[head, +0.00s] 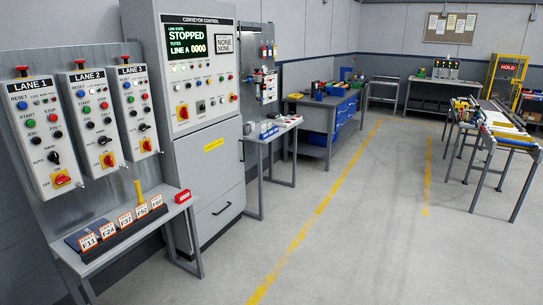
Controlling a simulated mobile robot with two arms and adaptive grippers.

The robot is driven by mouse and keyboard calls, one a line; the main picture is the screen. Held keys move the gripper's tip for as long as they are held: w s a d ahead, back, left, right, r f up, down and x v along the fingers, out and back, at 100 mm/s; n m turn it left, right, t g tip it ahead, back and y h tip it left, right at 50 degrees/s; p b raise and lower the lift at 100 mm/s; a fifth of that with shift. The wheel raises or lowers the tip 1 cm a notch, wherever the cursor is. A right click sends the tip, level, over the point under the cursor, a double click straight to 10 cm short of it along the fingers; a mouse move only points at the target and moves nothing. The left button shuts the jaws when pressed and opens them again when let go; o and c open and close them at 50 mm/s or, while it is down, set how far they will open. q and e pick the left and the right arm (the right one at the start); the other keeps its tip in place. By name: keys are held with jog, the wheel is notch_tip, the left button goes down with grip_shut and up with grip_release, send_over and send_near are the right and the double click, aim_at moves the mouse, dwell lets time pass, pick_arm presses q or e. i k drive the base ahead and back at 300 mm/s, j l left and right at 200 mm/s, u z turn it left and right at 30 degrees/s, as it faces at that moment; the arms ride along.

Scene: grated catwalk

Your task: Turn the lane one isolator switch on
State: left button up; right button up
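The lane 1 panel (44,137) is a light grey box on the upright metal board at the far left. Its isolator switch (62,180) is a red rotary handle on a yellow plate near the panel's bottom. The handle lies roughly sideways; the small marks around it are too small to read surely. Similar red-on-yellow switches sit on the lane 2 panel (108,160) and lane 3 panel (147,145), where the handles look more upright. Neither of my grippers is in view.
The floor in front is clear, with a yellow line (315,215).

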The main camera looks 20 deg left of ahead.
aim_at(61, 179)
jog(key=i+u, duration=0.25)
jog(key=i, duration=0.3)
jog(key=i+l+u, duration=0.3)
jog(key=i, duration=0.2)
jog(key=j, duration=0.1)
